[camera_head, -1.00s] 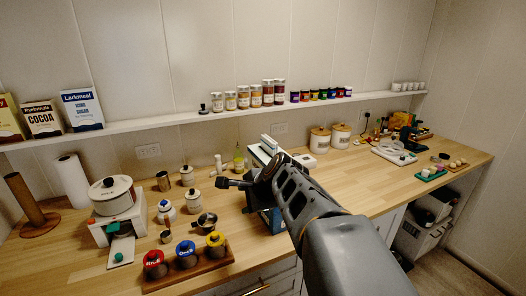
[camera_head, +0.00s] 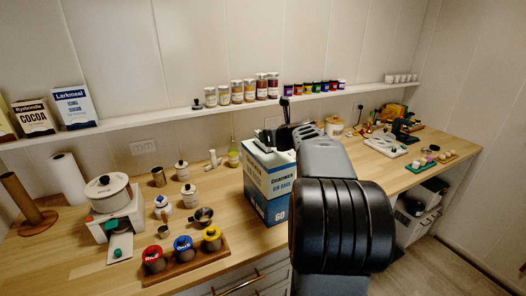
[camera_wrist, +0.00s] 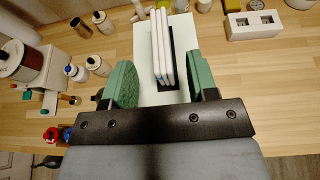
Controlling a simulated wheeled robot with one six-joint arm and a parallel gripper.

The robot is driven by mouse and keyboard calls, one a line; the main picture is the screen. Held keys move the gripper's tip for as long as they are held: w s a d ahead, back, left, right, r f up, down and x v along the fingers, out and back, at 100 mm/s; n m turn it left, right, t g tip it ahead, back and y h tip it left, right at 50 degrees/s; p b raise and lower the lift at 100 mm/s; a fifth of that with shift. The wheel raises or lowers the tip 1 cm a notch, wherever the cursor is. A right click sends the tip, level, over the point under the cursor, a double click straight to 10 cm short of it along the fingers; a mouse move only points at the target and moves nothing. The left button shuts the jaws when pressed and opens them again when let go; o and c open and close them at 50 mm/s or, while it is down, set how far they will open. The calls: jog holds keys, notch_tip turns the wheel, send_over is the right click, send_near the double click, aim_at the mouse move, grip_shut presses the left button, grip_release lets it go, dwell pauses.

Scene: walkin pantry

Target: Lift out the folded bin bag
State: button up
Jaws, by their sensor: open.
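The bin bag box (camera_head: 270,200) is white and blue and stands upright on the wooden worktop. In the wrist view its white top (camera_wrist: 143,42) has a dark slot, and white folded bin bags (camera_wrist: 161,50) stand side by side up out of it. My gripper (camera_wrist: 158,78) is open above the box. Its green-padded fingers are on either side of the folded bags, with gaps, and hold nothing. In the head view my gripper (camera_head: 284,132) is over the box top, partly hidden by my arm.
Red, blue and yellow lidded jars (camera_head: 183,244) sit in a wooden rack left of the box. A white pot (camera_head: 108,187), canisters and a measuring cup (camera_head: 203,216) stand further left. A white socket block (camera_wrist: 252,24) lies to the right in the wrist view. A shelf (camera_head: 215,108) with jars runs behind.

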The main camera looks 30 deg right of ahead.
aim_at(262, 146)
jog(key=shift+p+x, duration=0.5)
jog(key=shift+x, duration=2.45)
jog(key=shift+r, duration=0.2)
jog(key=shift+c, duration=0.3)
grip_shut()
